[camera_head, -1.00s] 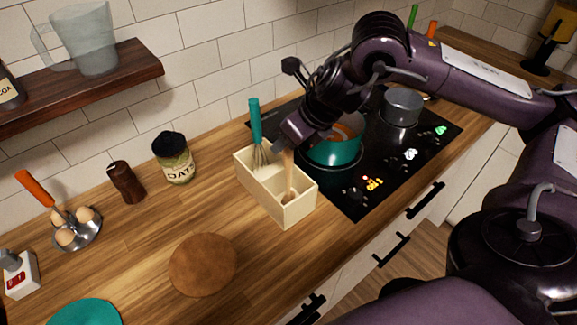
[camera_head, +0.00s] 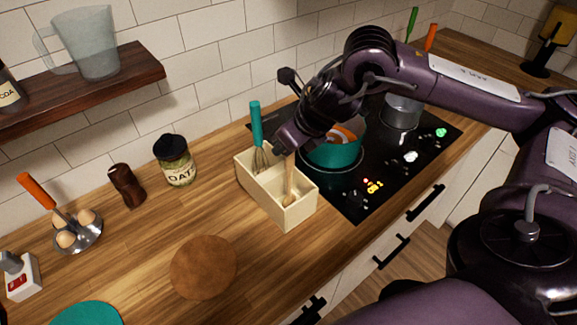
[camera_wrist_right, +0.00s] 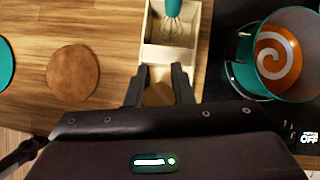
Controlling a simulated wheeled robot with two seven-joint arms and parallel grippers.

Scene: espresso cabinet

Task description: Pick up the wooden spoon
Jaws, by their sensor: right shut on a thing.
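The wooden spoon (camera_head: 289,182) stands nearly upright in the front compartment of the cream utensil box (camera_head: 262,198). Its bowl end is down inside the box. My right gripper (camera_head: 285,150) is over the box, shut on the upper part of the spoon's handle; the arm hides the handle's top. In the right wrist view the two fingers (camera_wrist_right: 160,78) stand either side of the brown spoon (camera_wrist_right: 158,95). A teal-handled whisk (camera_head: 256,130) stands in the box's back compartment. My left gripper is not in view.
A teal pot (camera_head: 335,155) and a grey pot (camera_head: 402,112) stand on the black cooktop (camera_head: 355,200), right of the box. An oats jar (camera_head: 175,160) and a brown mill (camera_head: 127,186) stand left. A round brown board (camera_head: 203,267) lies in front.

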